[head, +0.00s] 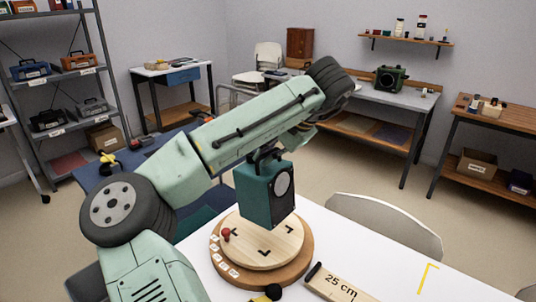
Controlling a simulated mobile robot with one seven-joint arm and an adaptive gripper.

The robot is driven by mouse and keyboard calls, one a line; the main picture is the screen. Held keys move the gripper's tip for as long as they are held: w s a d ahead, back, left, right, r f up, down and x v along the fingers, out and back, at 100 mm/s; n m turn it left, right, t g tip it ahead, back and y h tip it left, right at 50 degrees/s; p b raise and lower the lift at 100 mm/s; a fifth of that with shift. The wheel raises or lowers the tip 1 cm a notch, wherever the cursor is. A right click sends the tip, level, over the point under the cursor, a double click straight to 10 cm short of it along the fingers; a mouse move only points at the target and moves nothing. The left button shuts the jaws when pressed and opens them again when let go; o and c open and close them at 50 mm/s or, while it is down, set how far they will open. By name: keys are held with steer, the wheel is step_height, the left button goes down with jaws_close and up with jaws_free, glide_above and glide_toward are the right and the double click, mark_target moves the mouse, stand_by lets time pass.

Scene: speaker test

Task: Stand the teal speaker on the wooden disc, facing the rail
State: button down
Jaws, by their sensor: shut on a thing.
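The teal speaker (258,197) hangs upright from my gripper (270,152), which is shut on it at the top handle. My arm hides much of the gripper. The speaker's round grey driver is on the face turned to the right and towards the camera. The wooden disc (284,251) lies under the speaker on the white table, with black corner marks and a red peg on its top. The speaker's base overlaps the disc in the picture and seems a little above it; contact is unclear. I cannot clearly pick out the rail.
A wooden piece marked "25 cm" (338,287) with a dark end lies right of the disc's front. A black knob (273,291) stands near it. A yellow corner mark (428,278) is on the white table (380,255). A chair (385,218) stands behind the table.

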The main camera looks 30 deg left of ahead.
mark_target(271, 168)
steer(key=shift+f, duration=1.15)
step_height(271, 168, down, 3)
steer(key=shift+r+b, duration=0.15)
steer(key=shift+b, duration=1.1)
steer(key=shift+f+b, duration=0.4)
steer(key=shift+f, duration=0.65)
